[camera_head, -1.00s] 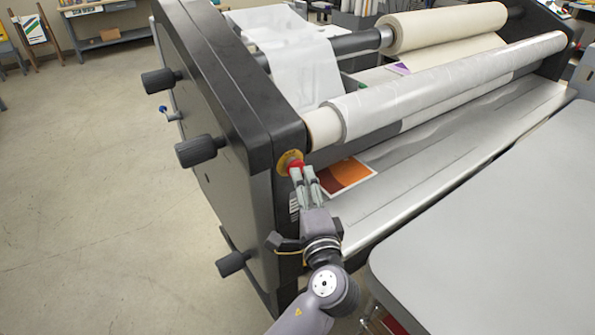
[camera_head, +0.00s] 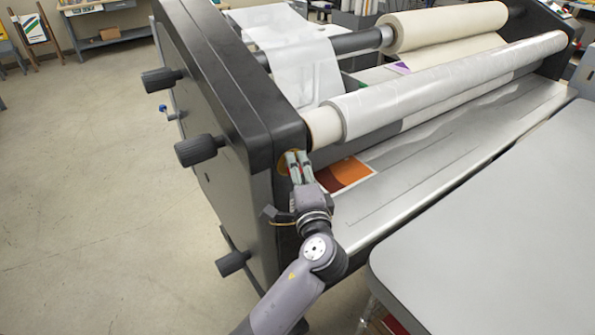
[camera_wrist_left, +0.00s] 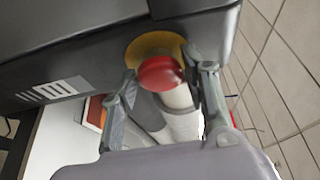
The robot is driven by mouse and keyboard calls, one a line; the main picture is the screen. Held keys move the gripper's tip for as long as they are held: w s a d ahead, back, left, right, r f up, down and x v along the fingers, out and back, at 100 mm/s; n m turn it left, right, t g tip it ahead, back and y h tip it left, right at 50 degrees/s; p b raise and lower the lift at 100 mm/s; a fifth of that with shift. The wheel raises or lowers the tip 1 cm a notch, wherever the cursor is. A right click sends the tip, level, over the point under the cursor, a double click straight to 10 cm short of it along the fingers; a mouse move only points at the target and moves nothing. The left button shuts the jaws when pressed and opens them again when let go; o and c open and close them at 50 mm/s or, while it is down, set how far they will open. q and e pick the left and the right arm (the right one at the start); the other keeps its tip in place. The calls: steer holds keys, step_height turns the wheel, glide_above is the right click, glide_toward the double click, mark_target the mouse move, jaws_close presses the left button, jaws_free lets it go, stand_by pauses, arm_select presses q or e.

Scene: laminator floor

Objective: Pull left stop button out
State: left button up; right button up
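The left stop button shows in the left wrist view as a round red head (camera_wrist_left: 158,73) on a yellow disc (camera_wrist_left: 150,47), set in the dark end housing of the laminator (camera_head: 225,80). My left gripper (camera_head: 298,156) is at the button in the head view and hides nearly all of the red head; an edge of the yellow disc still shows. In the left wrist view the fingers of my left gripper (camera_wrist_left: 163,80) are apart, one on each side of the red head. The right finger is close to it; a gap shows at the left finger. My right gripper is out of view.
Black knobs (camera_head: 200,150) stick out from the housing's left side. A white film roll (camera_head: 450,85) lies right of the button, above an orange print (camera_head: 343,174). A grey table (camera_head: 490,220) stands at the right. The floor (camera_head: 90,200) at left is clear.

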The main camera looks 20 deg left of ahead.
arm_select(q)
jaws_close()
stand_by(0.3)
steer(key=shift+s+d+f, duration=0.15)
steer(key=shift+s+d, duration=0.25)
steer(key=shift+d, duration=0.1)
steer(key=shift+c, duration=0.3)
jaws_free()
steer(key=o, duration=0.4)
steer(key=shift+s+d, duration=0.1)
steer(key=shift+d, duration=0.05)
steer(key=shift+o, duration=0.4)
steer(key=v, duration=1.1)
steer(key=shift+s+d, duration=0.2)
steer(key=shift+s, duration=0.15)
